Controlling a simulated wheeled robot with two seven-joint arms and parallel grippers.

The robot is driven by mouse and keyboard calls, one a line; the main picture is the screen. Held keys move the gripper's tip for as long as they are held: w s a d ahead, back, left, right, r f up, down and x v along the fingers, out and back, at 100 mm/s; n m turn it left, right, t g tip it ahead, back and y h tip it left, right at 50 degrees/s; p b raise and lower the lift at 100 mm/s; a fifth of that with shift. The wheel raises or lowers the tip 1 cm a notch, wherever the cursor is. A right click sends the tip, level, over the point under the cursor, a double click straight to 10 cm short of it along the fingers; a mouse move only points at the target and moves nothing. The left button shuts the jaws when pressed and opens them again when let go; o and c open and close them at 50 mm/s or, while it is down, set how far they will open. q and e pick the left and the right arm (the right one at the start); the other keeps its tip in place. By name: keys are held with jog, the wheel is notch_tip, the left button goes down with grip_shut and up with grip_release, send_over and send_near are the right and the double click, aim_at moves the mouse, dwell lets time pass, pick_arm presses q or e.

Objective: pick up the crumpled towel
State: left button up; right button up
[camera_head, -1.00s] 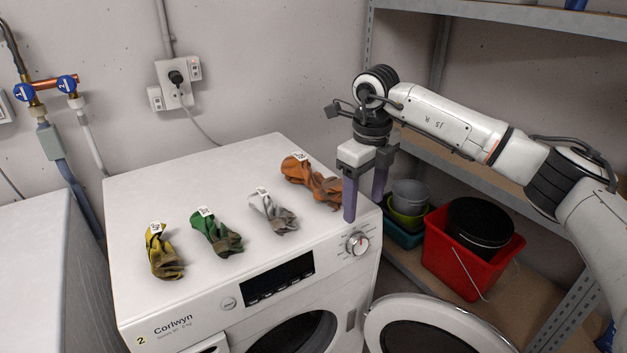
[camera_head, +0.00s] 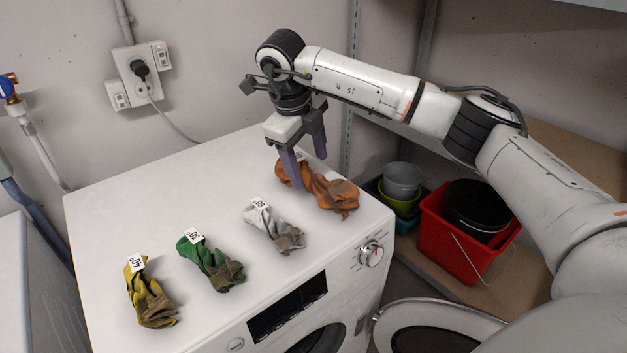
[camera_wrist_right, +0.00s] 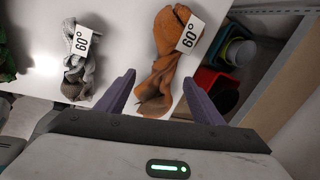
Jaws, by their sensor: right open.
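Several crumpled towels lie in a row on the white washing machine top. The orange-brown one (camera_head: 325,189) is at the right end, the grey one (camera_head: 273,227) beside it, then the green one (camera_head: 213,263) and the yellow one (camera_head: 150,297). My right gripper (camera_head: 308,171) is open, pointing down over the orange towel's far end. In the right wrist view the orange towel (camera_wrist_right: 160,75), with a "60°" tag, lies between and beyond the open fingers (camera_wrist_right: 160,98). The grey towel (camera_wrist_right: 80,65), also tagged "60°", is left of them. Contact cannot be told. My left gripper is out of view.
The washing machine (camera_head: 120,205) has a knob (camera_head: 371,254) on its front and its round door (camera_head: 440,325) stands open. A red bucket (camera_head: 455,243) and stacked tubs (camera_head: 402,182) stand on a shelf at right. A wall socket with a plug (camera_head: 140,70) is behind.

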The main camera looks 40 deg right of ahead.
aim_at(314, 178)
jog(key=shift+d+f, duration=0.1)
jog(key=shift+f, duration=0.25)
jog(key=x, duration=0.4)
jog(key=shift+d+f+p, duration=0.2)
jog(key=shift+d+p, duration=0.1)
jog(key=shift+p, duration=0.05)
jog(key=shift+w+f, duration=0.15)
jog(key=shift+f, duration=0.15)
jog(key=c, duration=1.2)
jog(key=shift+r, duration=0.1)
